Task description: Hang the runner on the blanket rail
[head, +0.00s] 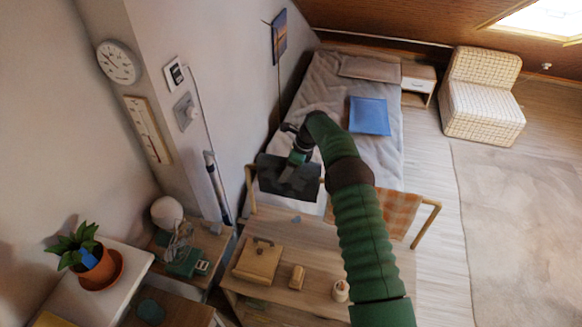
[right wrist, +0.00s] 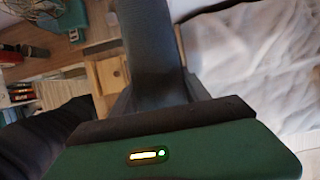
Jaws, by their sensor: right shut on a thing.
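A dark grey cloth, the runner (head: 275,182), hangs from my right gripper (head: 298,157) in the head view. In the right wrist view the runner (right wrist: 150,45) runs as a dark strip between the fingers. My right gripper is shut on it. The wooden blanket rail (head: 432,222) stands at the foot of the bed, its left post (head: 250,190) just left of the runner. The runner overlaps the rail's left part in the picture; I cannot tell whether it touches the bar. My arm hides the rail's middle. My left gripper is not in view.
An orange checked blanket (head: 398,215) hangs on the rail's right part. In front is a wooden bench (head: 320,262) with a lidded box (head: 257,260) and small items. The bed (head: 390,155) with a blue cloth (head: 369,116) lies behind. The wall is close on the left.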

